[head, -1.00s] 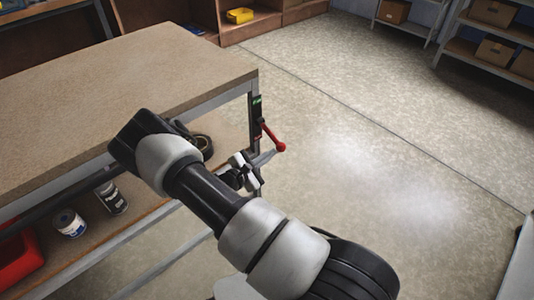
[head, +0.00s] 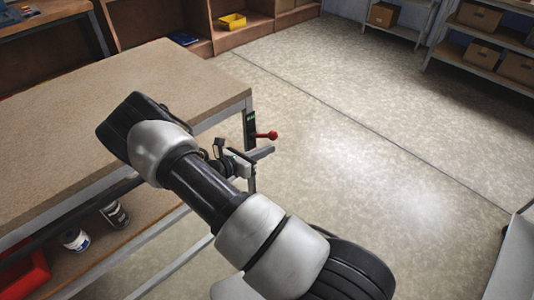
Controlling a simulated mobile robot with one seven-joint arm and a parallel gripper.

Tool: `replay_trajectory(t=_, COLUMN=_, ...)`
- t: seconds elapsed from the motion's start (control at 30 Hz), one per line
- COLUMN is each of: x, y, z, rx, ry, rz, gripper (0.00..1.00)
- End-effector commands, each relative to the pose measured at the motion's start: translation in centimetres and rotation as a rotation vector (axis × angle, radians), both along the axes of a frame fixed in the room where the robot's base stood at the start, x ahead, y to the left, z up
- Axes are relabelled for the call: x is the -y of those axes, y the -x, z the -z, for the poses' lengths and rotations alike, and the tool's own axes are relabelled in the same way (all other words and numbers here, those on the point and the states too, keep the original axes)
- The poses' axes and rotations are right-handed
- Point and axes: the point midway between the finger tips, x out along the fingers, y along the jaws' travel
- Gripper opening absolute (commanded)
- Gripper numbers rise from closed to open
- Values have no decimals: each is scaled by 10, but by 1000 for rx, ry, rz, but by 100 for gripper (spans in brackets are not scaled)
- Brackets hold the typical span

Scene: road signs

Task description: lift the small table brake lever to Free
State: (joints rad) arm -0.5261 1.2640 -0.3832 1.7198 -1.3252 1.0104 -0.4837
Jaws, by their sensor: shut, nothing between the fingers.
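The small table (head: 120,95) has a dark plate (head: 250,121) with a green mark at its top, fixed at the near right corner. The brake lever (head: 268,135) with its red knob sticks out from this plate to the right, about level and slightly raised at the tip. My gripper (head: 266,152) is shut and empty, just below the lever. Its light fingers point right. I cannot tell if they touch the lever. My arm hides part of the table's edge and lower shelf.
Tins (head: 75,239) and a red bin (head: 25,275) sit on the table's lower shelf. A yellow bin (head: 232,21) stands in the shelving at the back. Shelves with boxes (head: 478,15) stand at the back right. The floor right of the table is clear.

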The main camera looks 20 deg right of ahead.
Motion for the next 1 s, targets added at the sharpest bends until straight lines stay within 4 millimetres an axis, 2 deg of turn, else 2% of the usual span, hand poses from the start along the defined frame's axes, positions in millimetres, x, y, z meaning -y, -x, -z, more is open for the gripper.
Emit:
replay_trajectory(t=0.3, x=-2, y=-5, z=-14, rx=-23, ry=8, rz=-1, gripper=0)
replay_trajectory(t=1.0, x=-3, y=-9, z=-17, rx=-16, ry=15, rz=-3, gripper=0)
